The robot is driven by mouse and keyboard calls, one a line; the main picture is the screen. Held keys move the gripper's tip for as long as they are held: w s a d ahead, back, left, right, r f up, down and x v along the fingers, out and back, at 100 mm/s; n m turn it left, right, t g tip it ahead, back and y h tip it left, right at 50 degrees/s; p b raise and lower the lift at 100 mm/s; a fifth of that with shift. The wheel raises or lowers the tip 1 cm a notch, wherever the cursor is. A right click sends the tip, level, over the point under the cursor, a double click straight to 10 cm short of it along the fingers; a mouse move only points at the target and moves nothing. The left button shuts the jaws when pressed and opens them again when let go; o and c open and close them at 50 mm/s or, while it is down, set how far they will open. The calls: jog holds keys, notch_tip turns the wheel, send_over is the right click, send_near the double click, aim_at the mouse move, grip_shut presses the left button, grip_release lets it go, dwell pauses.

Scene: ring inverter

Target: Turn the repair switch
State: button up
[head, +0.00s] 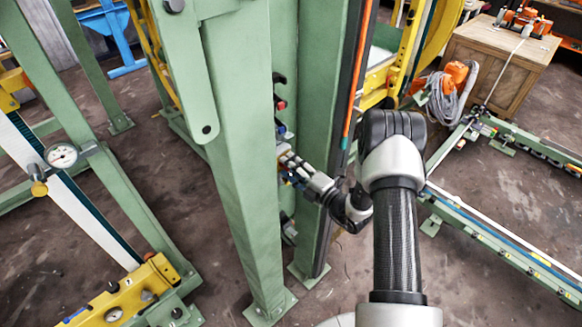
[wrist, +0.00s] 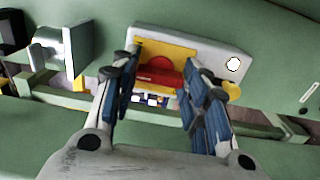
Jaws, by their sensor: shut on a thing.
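The repair switch is a red knob (wrist: 158,72) on a yellow plate (wrist: 172,50), set on a pale grey box (wrist: 222,62) on a green surface in the wrist view. My gripper (wrist: 160,80) has its blue-padded fingers on either side of the red knob and is shut on it. The fingers hide the knob's sides and part of the plate. In the head view my gripper (head: 290,168) reaches between two green posts. The switch is too small and covered to make out clearly there.
A grey metal block (wrist: 62,52) sticks out left of the switch in the wrist view. Green posts (head: 240,150) stand close beside my arm in the head view. A wooden crate (head: 500,60) and a low green rail (head: 500,245) lie to the right, with open floor between.

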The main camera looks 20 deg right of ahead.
dwell(0.4)
jog(key=o, duration=1)
jog(key=shift+o, duration=0.2)
jog(key=v, duration=1.2)
